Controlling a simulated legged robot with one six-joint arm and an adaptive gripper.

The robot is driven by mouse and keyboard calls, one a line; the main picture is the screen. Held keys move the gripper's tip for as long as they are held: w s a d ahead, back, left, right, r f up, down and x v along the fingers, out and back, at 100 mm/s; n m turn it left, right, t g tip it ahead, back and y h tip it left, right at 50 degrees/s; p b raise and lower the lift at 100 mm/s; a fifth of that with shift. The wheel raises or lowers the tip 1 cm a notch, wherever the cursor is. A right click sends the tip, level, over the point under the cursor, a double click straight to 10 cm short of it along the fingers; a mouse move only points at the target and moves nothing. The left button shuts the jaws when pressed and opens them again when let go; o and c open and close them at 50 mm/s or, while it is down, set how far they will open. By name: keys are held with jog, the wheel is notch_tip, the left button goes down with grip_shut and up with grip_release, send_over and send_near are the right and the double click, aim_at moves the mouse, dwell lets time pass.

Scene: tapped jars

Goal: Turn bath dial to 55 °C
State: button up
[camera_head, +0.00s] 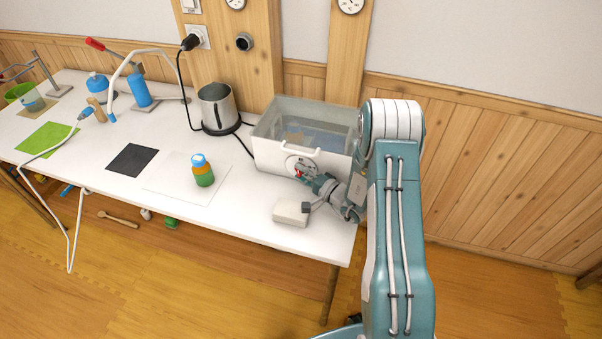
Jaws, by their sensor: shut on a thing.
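The water bath (268,152) is a white-fronted, clear-walled tank at the right end of the white table, with water inside. Its round dial (302,166) is on the front face and is partly hidden by my gripper. My gripper (304,178) is at the front of the dial, with its fingers closed on the dial's knob; a small red mark shows beside the fingertips. The dial's numbers are too small to read. My arm covers the right end of the bath.
A small white box (290,213) lies on the table just below my gripper. The white table's (235,225) front edge is clear nearby.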

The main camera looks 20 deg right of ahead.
jog(key=shift+f, duration=0.2)
jog(key=shift+m+t+y, duration=0.4)
jog(key=shift+t, duration=0.1)
jog(key=o, duration=1.1)
jog(key=shift+o, duration=0.2)
jog(key=v, duration=1.2)
jog(key=shift+f, duration=0.1)
